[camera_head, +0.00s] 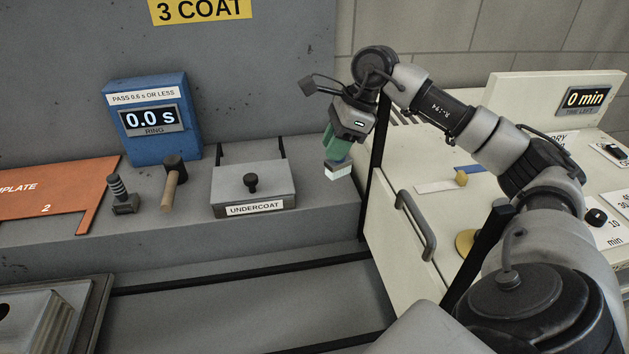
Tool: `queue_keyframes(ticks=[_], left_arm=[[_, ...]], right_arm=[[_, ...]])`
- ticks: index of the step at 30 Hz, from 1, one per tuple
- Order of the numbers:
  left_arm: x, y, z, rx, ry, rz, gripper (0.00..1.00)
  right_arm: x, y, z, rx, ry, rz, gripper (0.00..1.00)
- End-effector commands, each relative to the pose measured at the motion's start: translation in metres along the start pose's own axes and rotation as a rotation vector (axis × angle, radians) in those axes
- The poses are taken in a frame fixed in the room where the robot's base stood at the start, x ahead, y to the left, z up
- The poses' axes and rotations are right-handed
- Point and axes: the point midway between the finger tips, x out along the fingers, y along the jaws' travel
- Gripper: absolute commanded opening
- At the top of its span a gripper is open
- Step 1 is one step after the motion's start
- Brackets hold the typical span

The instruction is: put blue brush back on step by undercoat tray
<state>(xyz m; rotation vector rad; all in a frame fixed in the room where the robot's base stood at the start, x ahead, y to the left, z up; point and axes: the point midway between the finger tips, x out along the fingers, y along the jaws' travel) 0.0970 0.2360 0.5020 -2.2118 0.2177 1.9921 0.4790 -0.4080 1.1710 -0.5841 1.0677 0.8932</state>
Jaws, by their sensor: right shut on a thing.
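The blue brush (338,164) is in my right gripper (343,148), which is shut on it. Its pale bristle end (338,172) points down, and most of its handle is hidden between the green fingers. The brush appears to be above the right part of the grey step (320,207), to the right of the undercoat tray (228,187) and apart from it. The tray has a lid with a black knob and an UNDERCOAT label. My left gripper is not in view.
A wooden-handled mallet (171,186), a dark ribbed tool (122,196) and a blue timer box (150,118) stand left of the tray. An orange template (55,188) is farther left. A cream cabinet (385,225) with a handle borders the step on the right.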

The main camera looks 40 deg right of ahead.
Motion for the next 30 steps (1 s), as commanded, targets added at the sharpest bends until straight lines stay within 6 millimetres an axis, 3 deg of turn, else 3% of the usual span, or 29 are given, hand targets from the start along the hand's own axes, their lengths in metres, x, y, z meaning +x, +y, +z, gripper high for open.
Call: queue_keyframes(ticks=[4, 9, 21, 30], left_arm=[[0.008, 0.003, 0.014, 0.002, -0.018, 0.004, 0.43], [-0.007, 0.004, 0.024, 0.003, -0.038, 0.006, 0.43], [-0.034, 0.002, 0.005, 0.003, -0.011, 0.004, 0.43], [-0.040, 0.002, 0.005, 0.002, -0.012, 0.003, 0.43]], right_arm=[[0.016, -0.002, -0.007, 0.001, 0.000, 0.000, 0.05], [0.028, -0.026, -0.011, 0.004, -0.002, 0.003, 0.05], [0.070, -0.103, -0.030, 0.003, -0.004, 0.000, 0.05], [0.083, -0.117, -0.036, 0.000, 0.001, 0.001, 0.05]])
